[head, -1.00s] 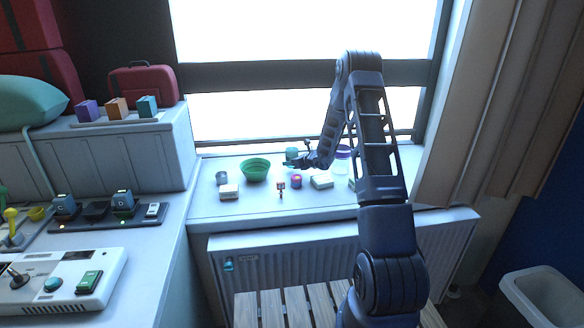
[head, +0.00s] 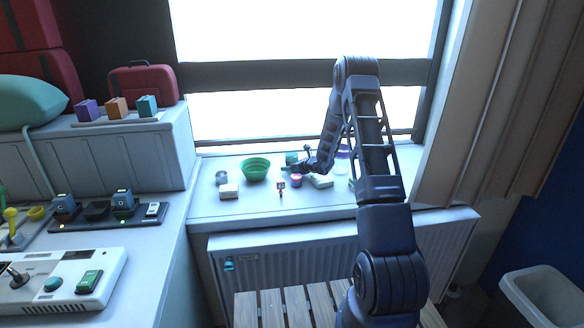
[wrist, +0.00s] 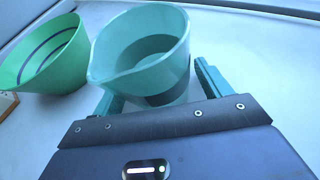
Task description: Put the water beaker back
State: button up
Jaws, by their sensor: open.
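The water beaker, a teal pouring cup with a spout (wrist: 165,75), stands upright on the white sill in the wrist view, with a darker band low on its side and inside. In the head view the beaker (head: 291,157) is small and partly hidden by my gripper (head: 288,170). In the wrist view my gripper (wrist: 160,88) is open, with one teal finger at the beaker's left and one at its right. The near part of the beaker is between the fingers. I cannot tell whether either finger touches it.
A green bowl (wrist: 45,55) stands close to the beaker's left; it also shows in the head view (head: 255,169). A grey cup (head: 221,177), a white block (head: 229,192), a small purple pot (head: 296,181) and a white-topped block (head: 321,181) stand on the sill (head: 345,203).

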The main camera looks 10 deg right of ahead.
jog(key=shift+r, duration=0.15)
jog(key=v, duration=1.1)
jog(key=shift+s+d+r, duration=0.2)
jog(key=shift+s+r, duration=0.05)
jog(key=shift+s, duration=0.05)
jog(key=s+a+r+n+g, duration=0.35)
jog(key=s+r+n, duration=0.45)
jog(key=s+r, duration=0.3)
jog(key=s+a+r+n+g, duration=0.3)
jog(key=s+a+r+n, duration=0.2)
jog(key=s+r+n, duration=0.45)
jog(key=s+d+r+n+h, duration=0.2)
jog(key=s+d+n+h, duration=0.1)
jog(key=s, duration=0.6)
jog(key=s+d+r+n+h, duration=0.2)
jog(key=s+d+r+n, duration=0.1)
jog(key=s, duration=0.7)
jog(key=s+d+r+n+h, duration=0.3)
jog(key=s+d+n, duration=0.1)
jog(key=s, duration=0.6)
jog(key=shift+d+n+h, duration=0.3)
jog(key=shift+n, duration=0.25)
